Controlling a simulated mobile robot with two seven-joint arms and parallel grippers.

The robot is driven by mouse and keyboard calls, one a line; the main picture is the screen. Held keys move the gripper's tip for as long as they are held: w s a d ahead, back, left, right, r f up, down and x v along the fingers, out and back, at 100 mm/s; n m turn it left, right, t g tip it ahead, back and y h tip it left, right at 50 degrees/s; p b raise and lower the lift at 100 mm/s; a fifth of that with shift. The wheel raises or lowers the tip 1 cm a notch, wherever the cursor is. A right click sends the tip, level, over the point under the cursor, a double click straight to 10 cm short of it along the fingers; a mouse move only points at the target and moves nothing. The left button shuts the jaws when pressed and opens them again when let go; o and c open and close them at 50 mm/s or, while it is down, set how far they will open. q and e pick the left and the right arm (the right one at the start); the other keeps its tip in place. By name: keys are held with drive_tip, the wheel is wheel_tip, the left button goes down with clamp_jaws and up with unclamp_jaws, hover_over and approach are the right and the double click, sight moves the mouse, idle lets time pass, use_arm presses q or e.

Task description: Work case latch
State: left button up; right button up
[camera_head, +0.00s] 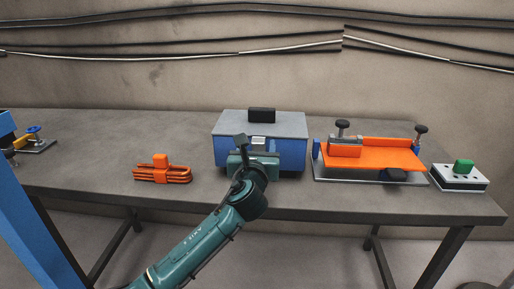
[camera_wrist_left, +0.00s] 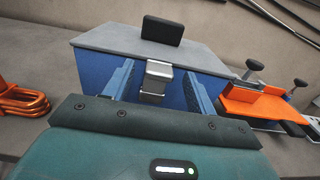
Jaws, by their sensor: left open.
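The case is a blue box with a grey lid (camera_head: 285,122) and a black handle (camera_head: 261,115) on top, standing shut on the table. A silver latch (camera_wrist_left: 157,78) sits on its front face, just under the lid edge; it also shows in the head view (camera_head: 259,143). My left gripper (camera_wrist_left: 155,88) is open in front of the case, with one blue finger on each side of the latch. I see a gap between each finger and the latch. In the head view my left gripper (camera_head: 253,150) covers part of the case front. My right gripper is not in view.
An orange clamp-like part (camera_head: 162,172) lies left of the case. An orange fixture with black knobs (camera_head: 372,156) stands close on the right, and a small box with a green top piece (camera_head: 461,172) lies beyond it. Bare table (camera_head: 100,160) is free at the left.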

use_arm(q)
drive_tip(key=shift+w, duration=0.1)
drive_tip(key=shift+c, duration=0.6)
clamp_jaws()
